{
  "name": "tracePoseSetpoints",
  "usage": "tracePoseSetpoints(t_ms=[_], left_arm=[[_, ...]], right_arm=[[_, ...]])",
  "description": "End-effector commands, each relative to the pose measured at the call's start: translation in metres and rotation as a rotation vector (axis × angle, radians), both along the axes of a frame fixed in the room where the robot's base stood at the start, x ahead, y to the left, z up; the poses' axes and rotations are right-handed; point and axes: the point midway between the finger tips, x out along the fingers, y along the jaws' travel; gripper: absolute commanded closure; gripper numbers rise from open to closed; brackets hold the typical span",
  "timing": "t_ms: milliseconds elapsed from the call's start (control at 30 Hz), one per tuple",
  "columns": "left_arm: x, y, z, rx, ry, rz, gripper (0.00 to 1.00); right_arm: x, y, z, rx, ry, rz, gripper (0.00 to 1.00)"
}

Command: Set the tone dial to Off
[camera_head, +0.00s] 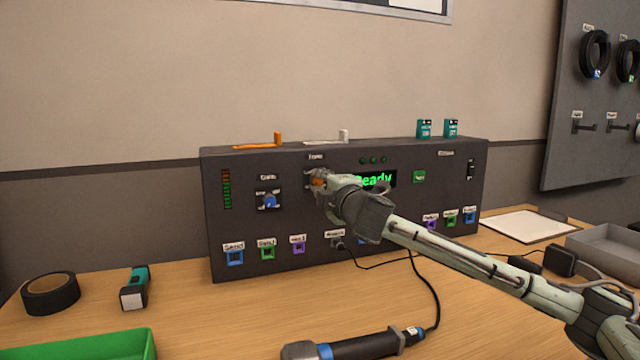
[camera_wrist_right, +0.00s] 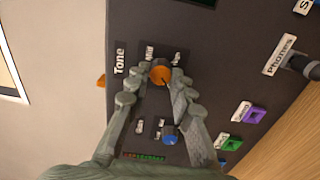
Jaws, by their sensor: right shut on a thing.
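The tone dial (camera_wrist_right: 160,72) is an orange round knob on the dark front panel, beside the printed word Tone. A dark pointer mark shows on its face, but I cannot read its exact setting. Small labels stand around it; one reads Mid, and others are partly hidden. My right gripper (camera_wrist_right: 161,78) is shut on the dial, one finger on each side. In the head view my right gripper (camera_head: 319,184) reaches the panel from the right and mostly covers the dial. My left gripper is not in view.
The dark console (camera_head: 345,255) stands on a wooden table. A blue dial (camera_head: 269,201) sits left of the gripper, and a green lit display (camera_head: 380,180) is right behind my arm. Coloured sockets line the bottom. A cable and a black handled device (camera_head: 360,346) lie in front.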

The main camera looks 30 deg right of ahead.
Motion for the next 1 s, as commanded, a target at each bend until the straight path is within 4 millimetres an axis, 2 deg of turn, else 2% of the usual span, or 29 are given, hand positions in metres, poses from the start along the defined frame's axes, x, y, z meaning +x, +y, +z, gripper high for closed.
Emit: tracePoseSetpoints(t_ms=[600,633,767,800,1000], left_arm=[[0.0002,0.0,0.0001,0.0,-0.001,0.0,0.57],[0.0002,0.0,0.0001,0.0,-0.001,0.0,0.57],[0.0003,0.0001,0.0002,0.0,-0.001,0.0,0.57],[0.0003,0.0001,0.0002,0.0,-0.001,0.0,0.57],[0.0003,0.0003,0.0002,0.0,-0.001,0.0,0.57]], right_arm=[[0.0,0.0004,-0.0002,-0.043,0.01,0.001,1.0],[0.0,0.0004,-0.0002,-0.043,0.01,0.001,0.76],[0.0,0.0004,-0.0002,-0.043,0.01,0.001,0.59],[0.0,0.0003,-0.0002,-0.042,0.01,0.001,0.57],[0.0001,0.0003,-0.0003,-0.042,0.01,0.001,0.57]])
